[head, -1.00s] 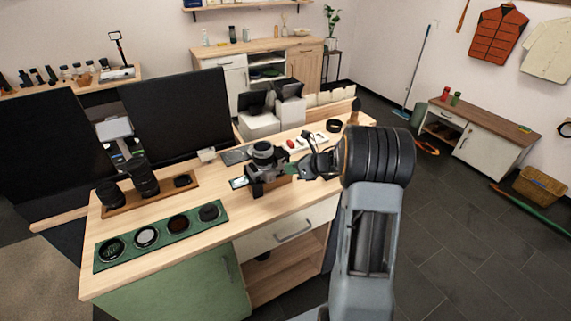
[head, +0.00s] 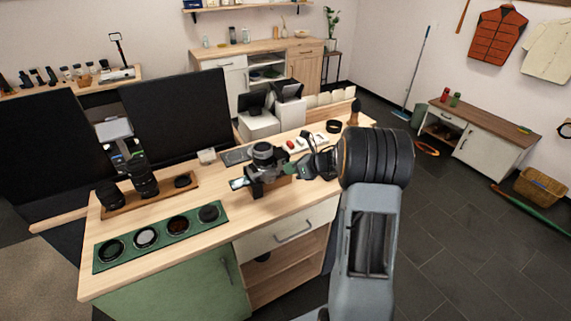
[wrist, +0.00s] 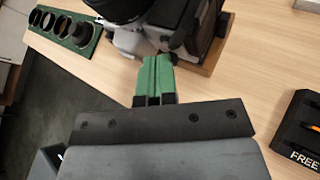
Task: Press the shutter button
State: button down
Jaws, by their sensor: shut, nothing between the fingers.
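A camera with a silver and black body (head: 264,165) stands on a small wooden base on the wooden table (head: 165,235). In the wrist view the camera (wrist: 190,25) is at the top, with its black lens at the top left. My gripper (wrist: 154,62) is shut and empty, its green fingertips right at the camera's near side. I cannot tell whether they touch it. In the head view my gripper (head: 294,170) is just right of the camera, partly hidden by my wrist. I cannot make out the shutter button.
A green tray of round filters (head: 102,266) and a wooden tray with lenses (head: 119,208) lie left of the camera. A black tray marked FREE (wrist: 300,128) is at the right in the wrist view. Dark panels stand behind the table.

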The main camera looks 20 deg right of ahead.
jog(key=shift+s, duration=0.2)
jog(key=shift+s+b, duration=0.35)
jog(key=shift+s, duration=0.15)
jog(key=shift+s+d+b, duration=0.2)
jog(key=shift+s+b, duration=0.2)
jog(key=shift+s, duration=0.85)
jog(key=shift+s+d+b, duration=0.15)
jog(key=shift+s+b, duration=0.25)
jog(key=shift+s, duration=0.85)
